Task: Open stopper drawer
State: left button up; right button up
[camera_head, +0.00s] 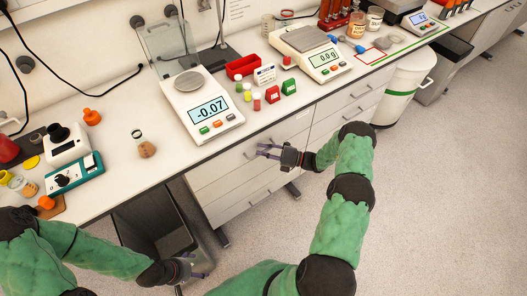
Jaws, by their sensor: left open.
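The white drawer unit under the bench has several closed fronts with metal handles. The top left drawer (225,163) is closed, and I cannot read which one is the stopper drawer. My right gripper (262,150) is in front of this drawer's upper part, close to its handle, with its two fingers apart and nothing between them. I cannot tell whether it touches the handle. My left gripper (203,267) is low at the bottom, open and empty, away from the drawers.
A white bin (405,85) stands right of the drawers. The floor in front is clear.

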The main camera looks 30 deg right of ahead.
grip_shut()
jog(key=shift+s, duration=0.1)
jog(key=s+d+p, duration=0.2)
jog(key=s+p, duration=0.2)
jog(key=s, duration=2.4)
jog(key=shift+s+d, duration=0.15)
jog(key=shift+d, duration=0.05)
grip_release()
